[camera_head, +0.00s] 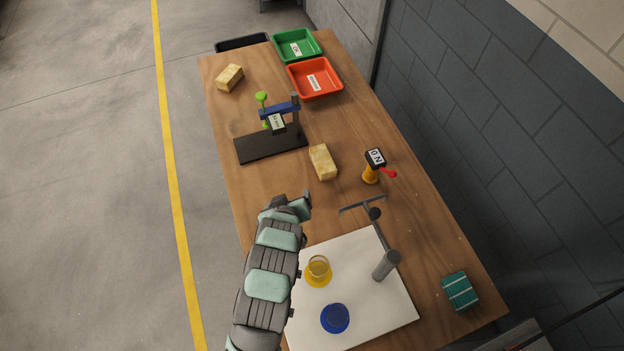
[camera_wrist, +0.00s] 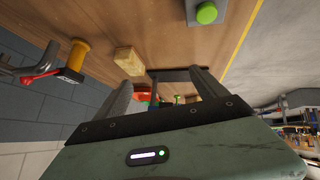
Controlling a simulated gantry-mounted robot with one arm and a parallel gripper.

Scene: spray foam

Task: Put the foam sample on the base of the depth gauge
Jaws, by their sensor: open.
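One yellowish foam block (camera_head: 322,162) lies on the table just right of the depth gauge's base, and also shows in the wrist view (camera_wrist: 128,61). A second similar block (camera_head: 230,77) lies near the far left corner. The depth gauge has a flat black base (camera_head: 262,147), a blue arm (camera_head: 279,109), a green knob and a display. The visible part of its base is bare; it also shows in the wrist view (camera_wrist: 168,75). My gripper (camera_head: 294,203) is open and empty, nearer the camera than the gauge and the closer block (camera_wrist: 162,78).
A green tray (camera_head: 318,52) and red tray (camera_head: 334,91) stand at the far end. Right of the closer block is a yellow-handled device (camera_head: 370,174). A white board (camera_head: 340,326) holds cups and a stand. A green button (camera_wrist: 206,13) shows in the wrist view.

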